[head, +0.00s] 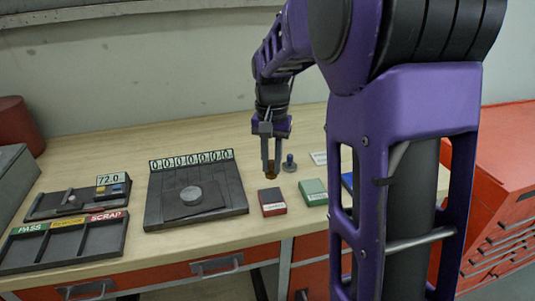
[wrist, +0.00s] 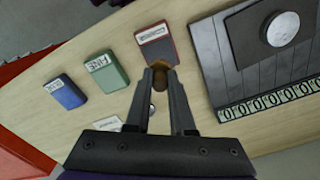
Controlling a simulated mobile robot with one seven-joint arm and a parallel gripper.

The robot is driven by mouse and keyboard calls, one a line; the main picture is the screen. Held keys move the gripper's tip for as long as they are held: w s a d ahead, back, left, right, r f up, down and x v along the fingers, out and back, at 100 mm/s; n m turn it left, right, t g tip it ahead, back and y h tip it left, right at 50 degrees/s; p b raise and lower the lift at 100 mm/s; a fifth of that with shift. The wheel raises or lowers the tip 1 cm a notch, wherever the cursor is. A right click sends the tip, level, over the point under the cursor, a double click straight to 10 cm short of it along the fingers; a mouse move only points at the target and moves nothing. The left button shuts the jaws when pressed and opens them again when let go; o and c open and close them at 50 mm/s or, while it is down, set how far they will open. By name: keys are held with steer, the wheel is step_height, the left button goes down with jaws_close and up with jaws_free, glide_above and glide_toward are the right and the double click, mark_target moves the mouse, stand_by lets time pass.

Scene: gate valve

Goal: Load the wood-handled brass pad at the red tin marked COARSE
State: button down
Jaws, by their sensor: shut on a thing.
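My gripper (head: 270,165) is shut on a small pad with a brown wooden handle (head: 271,176). In the wrist view the handle (wrist: 161,80) sits between the fingertips (wrist: 161,72), with a little brassy colour beyond it. The pad is close to the near edge of the red tin in the wrist view (wrist: 156,45); I cannot tell whether they touch. In the head view the red tin (head: 272,203) lies on the bench in front of the pad. Its white label is too small to read surely. The pad's underside is hidden.
A green tin (head: 313,191) and a blue tin (head: 347,182) lie right of the red one, with a white card (head: 318,158) behind. A dark counter plate (head: 195,197) and sorting tray (head: 65,241) are left.

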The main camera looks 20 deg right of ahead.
mark_target(271, 172)
steer(key=shift+f+b, duration=1.55)
steer(key=shift+f, duration=1.3)
steer(key=shift+f, duration=0.6)
step_height(271, 172, up, 5)
steer(key=p, duration=0.3)
steer(key=shift+p, duration=0.3)
steer(key=shift+r, duration=1.1)
